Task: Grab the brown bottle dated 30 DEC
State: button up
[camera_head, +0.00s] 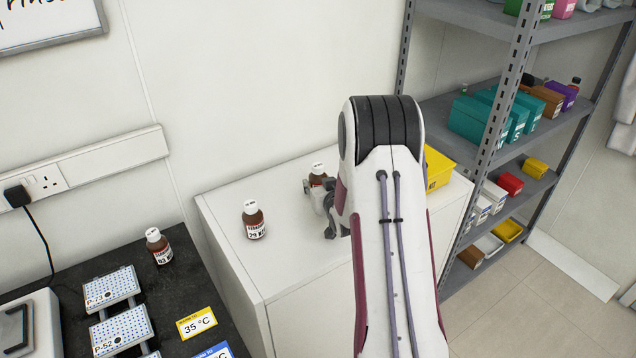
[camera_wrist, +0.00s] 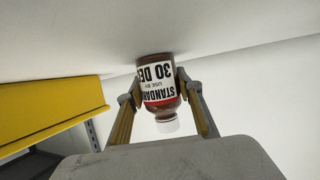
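The brown bottle with the white cap and a label reading "30 DE" (camera_wrist: 158,85) appears upside down in the wrist view, the label's end cut off at the bottle's side. My gripper (camera_wrist: 160,88) has one finger on each side of it, both fingertips against the glass, so it looks shut on the bottle. In the head view this bottle (camera_head: 318,172) is at the white cabinet top (camera_head: 285,262), partly hidden by my gripper (camera_head: 325,200). Its base is hidden there, so I cannot tell whether it rests on the cabinet.
Another brown bottle, labelled "29" (camera_head: 254,220), stands left on the cabinet. A third brown bottle (camera_head: 158,246) stands on the black bench (camera_head: 180,285). A yellow box (camera_head: 438,168) sits right of my arm. A grey shelf rack (camera_head: 497,100) stands at the right.

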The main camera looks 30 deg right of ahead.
aim_at(318, 165)
jog(key=shift+r, duration=0.1)
dwell(0.3)
jog(key=shift+r, duration=4.95)
